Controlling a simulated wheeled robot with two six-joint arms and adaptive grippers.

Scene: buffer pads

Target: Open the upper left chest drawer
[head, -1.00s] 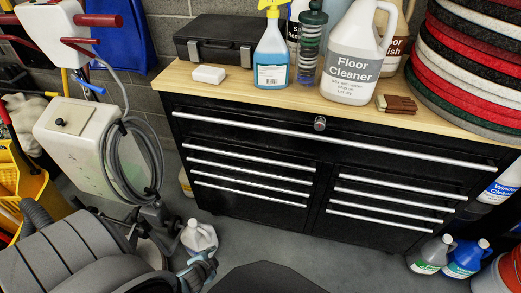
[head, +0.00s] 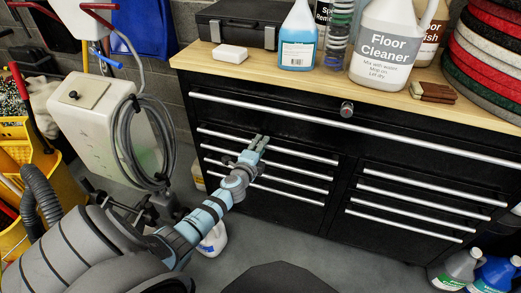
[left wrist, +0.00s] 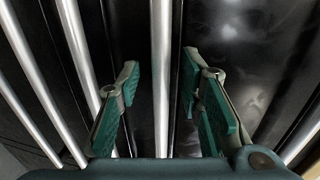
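The upper left drawer's long silver handle (head: 302,154) is on the black chest (head: 262,120), below the wide top drawer. The drawer looks shut. My left gripper (head: 259,141) reaches up to the chest front at about the middle of this handle. In the left wrist view, my left gripper (left wrist: 160,76) is open, with green finger pads to either side of the silver handle (left wrist: 161,40). There is a gap between the handle and each pad. The gripper hides a part of the handle in the head view. My right gripper is not in view.
More handles (head: 300,185) lie close below. The wide top drawer's handle (head: 420,144) is above. Bottles and a black case (head: 242,24) stand on the wooden top (head: 320,78). A floor machine (head: 98,112) with a coiled hose stands left of the chest.

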